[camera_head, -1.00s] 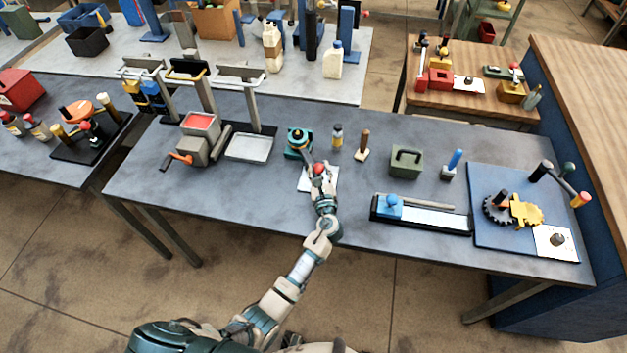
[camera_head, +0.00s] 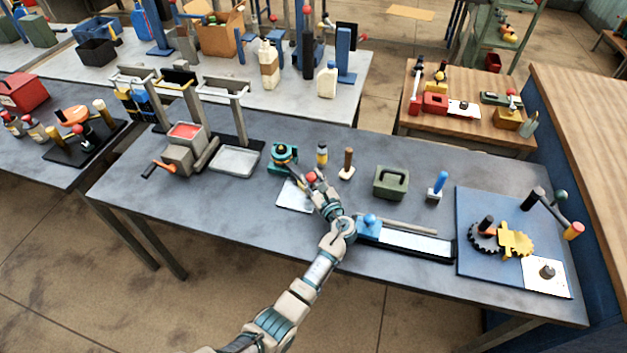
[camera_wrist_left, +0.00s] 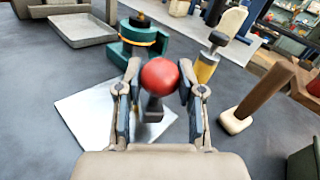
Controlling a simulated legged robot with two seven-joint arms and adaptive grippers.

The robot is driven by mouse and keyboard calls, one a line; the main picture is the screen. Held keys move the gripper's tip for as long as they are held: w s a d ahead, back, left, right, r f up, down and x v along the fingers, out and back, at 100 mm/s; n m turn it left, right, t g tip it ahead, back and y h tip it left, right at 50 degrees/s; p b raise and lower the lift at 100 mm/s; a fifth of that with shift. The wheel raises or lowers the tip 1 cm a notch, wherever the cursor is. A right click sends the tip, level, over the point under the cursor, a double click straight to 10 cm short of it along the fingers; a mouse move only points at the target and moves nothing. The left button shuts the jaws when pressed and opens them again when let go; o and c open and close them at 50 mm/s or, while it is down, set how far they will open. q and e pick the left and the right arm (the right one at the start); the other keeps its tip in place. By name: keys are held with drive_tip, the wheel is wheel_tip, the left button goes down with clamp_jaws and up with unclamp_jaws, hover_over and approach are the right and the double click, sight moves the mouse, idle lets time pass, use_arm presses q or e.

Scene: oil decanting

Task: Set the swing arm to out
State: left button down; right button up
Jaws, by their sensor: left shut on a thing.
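The swing arm has a round teal base (camera_head: 284,155) with a dark top and a yellow band, which also shows in the wrist view (camera_wrist_left: 138,52). Its red ball knob (camera_wrist_left: 160,76) sits between the fingers of my left gripper (camera_wrist_left: 158,88). In the head view the left gripper (camera_head: 314,180) is shut on the knob, to the right of and nearer than the base. A dark post shows below the knob; the gripper hides most of the arm bar. A white plate (camera_head: 294,197) lies on the table to the left below the knob. My right gripper is not in view.
A yellow-and-black bottle (camera_head: 321,154) and a wooden-handled stamp (camera_head: 346,163) stand close right of the knob. A blue-handled slide board (camera_head: 420,243) lies beside my forearm. A grey tray (camera_head: 235,162) is left of the base. The table's front is clear on the left.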

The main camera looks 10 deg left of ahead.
use_arm(q)
drive_tip(key=c, duration=0.9)
unclamp_jaws()
drive_tip(key=shift+a, duration=0.15)
drive_tip(key=shift+o, duration=0.9)
drive_tip(key=shift+w+a+f, duration=0.1)
drive_tip(key=v, duration=0.7)
drive_tip(key=shift+d, duration=0.25)
drive_tip(key=shift+a, duration=0.1)
